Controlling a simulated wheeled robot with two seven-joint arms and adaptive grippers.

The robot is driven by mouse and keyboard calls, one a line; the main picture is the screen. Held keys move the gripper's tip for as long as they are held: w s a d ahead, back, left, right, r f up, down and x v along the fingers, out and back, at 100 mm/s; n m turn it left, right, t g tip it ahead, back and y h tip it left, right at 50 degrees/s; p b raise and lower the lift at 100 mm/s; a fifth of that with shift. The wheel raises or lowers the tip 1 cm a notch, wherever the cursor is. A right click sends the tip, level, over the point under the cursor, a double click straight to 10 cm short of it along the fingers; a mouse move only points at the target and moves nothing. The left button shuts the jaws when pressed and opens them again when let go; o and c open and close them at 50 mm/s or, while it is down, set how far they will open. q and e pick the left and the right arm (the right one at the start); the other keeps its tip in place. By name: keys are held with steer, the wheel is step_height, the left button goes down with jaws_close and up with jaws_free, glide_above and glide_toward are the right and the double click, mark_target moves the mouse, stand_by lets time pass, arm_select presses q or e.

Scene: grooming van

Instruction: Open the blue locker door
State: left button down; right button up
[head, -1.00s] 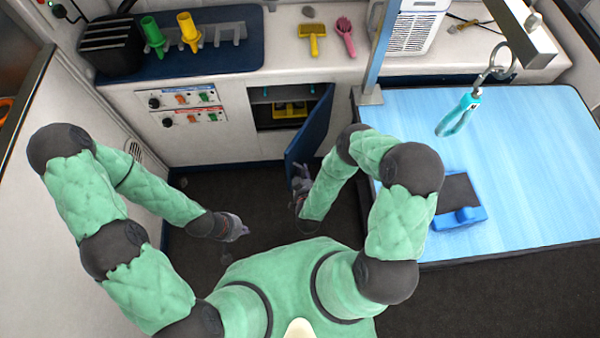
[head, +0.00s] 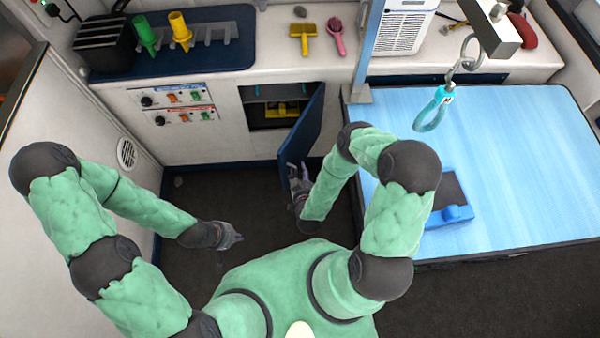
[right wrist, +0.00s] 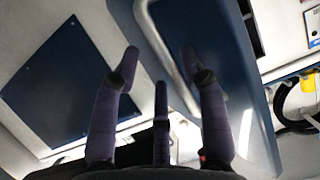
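The blue locker door (head: 306,130) stands swung open at the right side of a low cabinet opening in the head view. My right gripper (head: 297,175) is at the door's free edge, low down. In the right wrist view its fingers (right wrist: 160,80) are spread apart, with the handle running behind and between them; contact cannot be told. My left gripper (head: 234,236) hangs over the dark floor, away from the door; its finger gap is too small to read.
The locker opening (head: 270,92) holds a yellow item (head: 284,110). A blue-topped table (head: 520,170) stands close on the right, with a blue device (head: 455,213) on it. A counter (head: 275,60) runs above. Dark floor (head: 225,195) is free between my arms.

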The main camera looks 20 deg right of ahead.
steer(key=shift+s, duration=0.15)
steer(key=v, duration=0.7)
steer(key=shift+s+a+r, duration=0.1)
steer(key=shift+c, duration=0.3)
